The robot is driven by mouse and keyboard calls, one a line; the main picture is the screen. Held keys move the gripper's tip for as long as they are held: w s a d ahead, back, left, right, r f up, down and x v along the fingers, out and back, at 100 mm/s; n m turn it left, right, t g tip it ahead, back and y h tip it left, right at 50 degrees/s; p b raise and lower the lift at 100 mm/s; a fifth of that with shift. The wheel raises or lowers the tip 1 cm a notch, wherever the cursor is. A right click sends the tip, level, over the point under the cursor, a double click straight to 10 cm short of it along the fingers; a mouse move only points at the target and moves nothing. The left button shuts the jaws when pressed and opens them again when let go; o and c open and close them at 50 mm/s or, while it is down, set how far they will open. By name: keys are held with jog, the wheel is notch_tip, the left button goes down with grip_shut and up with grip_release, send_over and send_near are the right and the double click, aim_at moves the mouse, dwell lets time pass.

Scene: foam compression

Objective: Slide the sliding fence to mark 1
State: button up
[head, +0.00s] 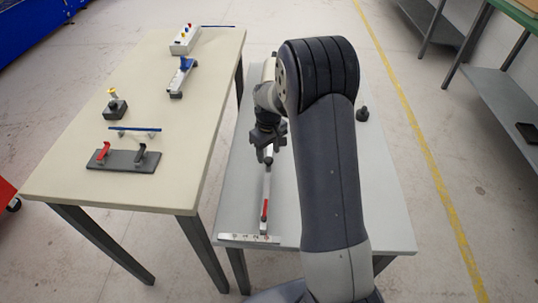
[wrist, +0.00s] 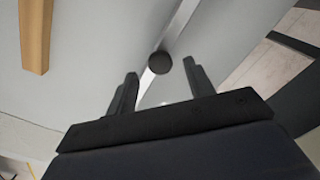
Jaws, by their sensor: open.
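A narrow metal rail (head: 266,186) runs lengthwise on the grey table, with a red part (head: 265,208) near its front end. A pale strip with small markings (head: 248,239) lies across that end; I cannot read the marks. My gripper (head: 268,152) is over the rail's far part. In the wrist view my gripper (wrist: 160,75) is open, its two fingers apart. A dark round knob (wrist: 160,63) on the metal bar (wrist: 180,28) shows between and just beyond the fingertips; I cannot tell if they touch it. Which part is the sliding fence is unclear.
A wooden bar (wrist: 36,35) lies left in the wrist view. A small black object (head: 362,114) stands right of my arm. The cream table (head: 185,130) at left holds a red-handled fixture (head: 123,160), a yellow-topped button and other devices. My arm hides part of the grey table.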

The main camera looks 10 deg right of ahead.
aim_at(269, 164)
jog(key=shift+f, duration=1.25)
jog(key=shift+c, duration=0.4)
grip_shut()
